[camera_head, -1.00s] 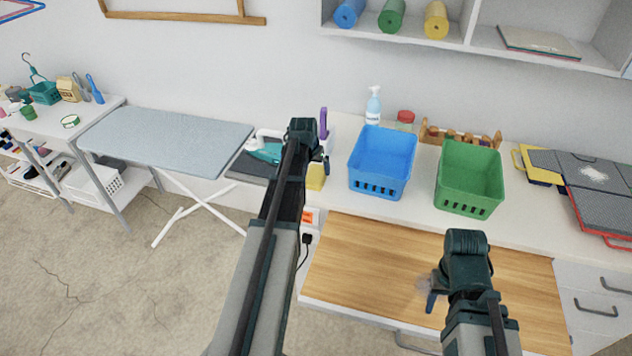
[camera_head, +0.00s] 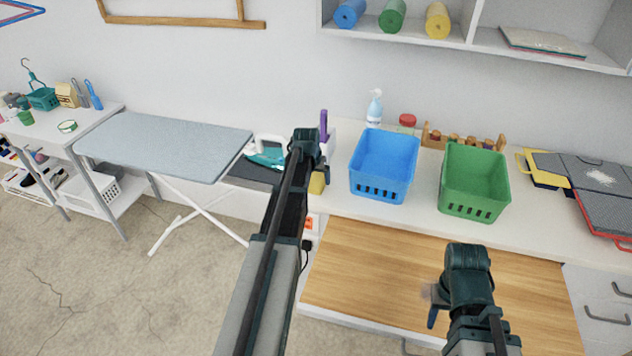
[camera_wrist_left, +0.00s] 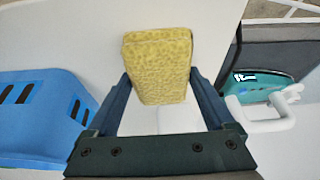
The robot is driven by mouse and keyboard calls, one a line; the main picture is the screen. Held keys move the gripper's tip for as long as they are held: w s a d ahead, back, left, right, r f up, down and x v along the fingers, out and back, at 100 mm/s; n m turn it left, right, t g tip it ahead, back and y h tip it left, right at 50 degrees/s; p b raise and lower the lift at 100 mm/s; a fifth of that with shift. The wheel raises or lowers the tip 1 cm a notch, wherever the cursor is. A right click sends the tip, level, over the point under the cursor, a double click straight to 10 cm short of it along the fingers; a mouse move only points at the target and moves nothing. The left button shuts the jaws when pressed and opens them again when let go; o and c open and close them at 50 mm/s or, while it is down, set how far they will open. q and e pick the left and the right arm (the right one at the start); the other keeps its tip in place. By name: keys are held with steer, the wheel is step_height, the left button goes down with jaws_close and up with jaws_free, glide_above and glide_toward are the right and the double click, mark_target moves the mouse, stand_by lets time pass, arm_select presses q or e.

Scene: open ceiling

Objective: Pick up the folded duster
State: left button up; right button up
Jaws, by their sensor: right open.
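The folded duster is a thick yellow speckled pad. In the left wrist view the duster (camera_wrist_left: 158,70) stands between the two fingers of my left gripper (camera_wrist_left: 160,75). The fingertips lie close along both its sides; whether they press on it I cannot tell. In the head view only a small yellow part of the duster (camera_head: 317,184) shows beside my left gripper (camera_head: 315,165), whose arm hides most of that spot. My right gripper (camera_head: 434,303) is open over the wooden board, away from the duster, and mostly hidden by its own arm.
A blue basket (camera_head: 383,165) and a green basket (camera_head: 474,182) stand on the counter to the right. A teal iron (camera_head: 266,155) is close on the left, by the ironing board (camera_head: 165,145). A spray bottle (camera_head: 375,108) stands behind. The wooden board (camera_head: 370,270) has free room.

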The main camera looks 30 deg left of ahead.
mark_target(317, 174)
arm_select(q)
steer(key=c, duration=0.6)
steer(key=shift+r, duration=0.1)
arm_select(e)
steer(key=shift+r, duration=0.1)
arm_select(q)
steer(key=shift+r+p, duration=0.45)
steer(key=shift+p, duration=0.05)
arm_select(e)
steer(key=shift+r, duration=0.45)
arm_select(q)
step_height(317, 174, up, 3)
steer(key=p, duration=0.3)
steer(key=s+d, duration=0.3)
steer(key=d, duration=0.1)
steer(key=s+d, duration=0.3)
steer(key=d, duration=0.1)
steer(key=s+d+r+p, duration=0.1)
steer(key=s+d, duration=0.3)
steer(key=shift+d, duration=0.35)
arm_select(e)
step_height(317, 174, up, 4)
steer(key=shift+f, duration=0.1)
